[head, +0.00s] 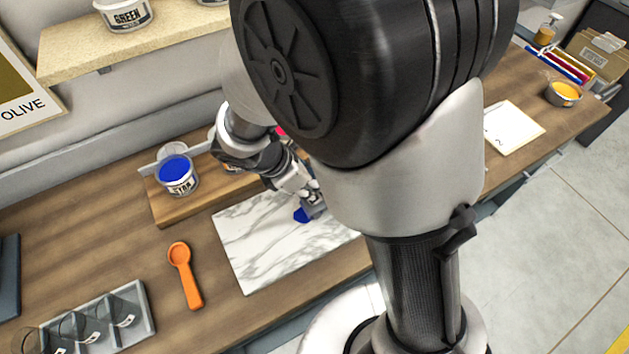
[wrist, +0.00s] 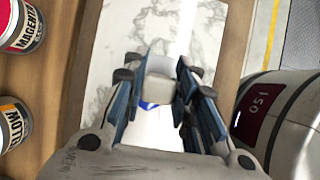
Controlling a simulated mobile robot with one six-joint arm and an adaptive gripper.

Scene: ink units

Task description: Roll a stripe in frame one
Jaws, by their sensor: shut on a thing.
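My gripper (head: 312,203) is low over the white marble slab (head: 262,257), left of my arm in the head view. It is shut on a pale tool (wrist: 160,84) that shows between the fingers in the wrist view. A blue part or blue ink (head: 301,214) is at the tool's lower end, at or just above the slab. I cannot tell whether it touches. A white sheet (head: 513,127) marked 2 lies at the right of the bench. Frame one is not seen; my arm covers the bench left of the sheet.
An open tin of blue ink (head: 177,176) stands on a wooden stand behind the slab. Magenta (wrist: 22,27) and yellow (wrist: 12,125) tins show in the wrist view. An orange scoop (head: 186,275) and a grey tray (head: 137,325) lie left. An orange-filled bowl (head: 564,94) stands far right.

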